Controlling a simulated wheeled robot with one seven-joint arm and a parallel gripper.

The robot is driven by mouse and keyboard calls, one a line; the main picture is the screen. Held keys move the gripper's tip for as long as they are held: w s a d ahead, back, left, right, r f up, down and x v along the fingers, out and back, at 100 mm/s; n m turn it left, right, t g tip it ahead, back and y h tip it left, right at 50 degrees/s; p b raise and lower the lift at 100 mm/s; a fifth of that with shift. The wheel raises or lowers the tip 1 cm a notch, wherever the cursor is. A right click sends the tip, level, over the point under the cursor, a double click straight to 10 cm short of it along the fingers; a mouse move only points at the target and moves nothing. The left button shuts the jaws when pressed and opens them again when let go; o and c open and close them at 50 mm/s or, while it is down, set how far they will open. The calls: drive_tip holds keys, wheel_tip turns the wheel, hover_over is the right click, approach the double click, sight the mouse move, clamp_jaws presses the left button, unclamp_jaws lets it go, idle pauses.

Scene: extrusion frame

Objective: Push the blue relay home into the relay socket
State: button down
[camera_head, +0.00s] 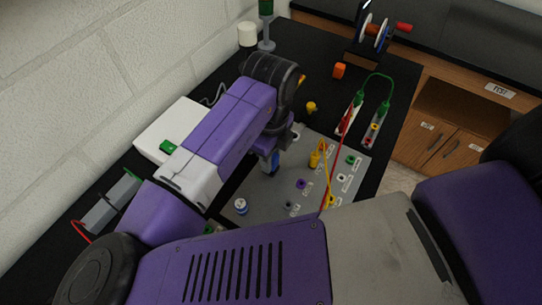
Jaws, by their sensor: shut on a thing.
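My gripper (267,151) points down over the grey panel (264,212), near the panel's left side. It is shut on the blue relay (275,162), which shows as a small blue piece below the fingers. My arm and gripper cover much of the relay. I cannot make out the relay socket; the panel just under the gripper is partly hidden. I cannot tell whether the relay touches the panel or how far it is seated.
A yellow lead (325,166) and a red lead stand on the panel among several coloured jacks, right of my gripper. A white box (178,130) lies to the left. An orange block (339,71) and a yellow knob (310,107) sit behind. The black bench top beyond is partly clear.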

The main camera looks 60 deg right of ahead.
drive_tip(key=shift+f+b, duration=0.45)
drive_tip(key=shift+f, duration=0.05)
drive_tip(key=c, duration=1)
unclamp_jaws()
drive_tip(key=shift+r, duration=0.15)
wheel_tip(320, 180, up, 8)
drive_tip(key=shift+f, duration=0.2)
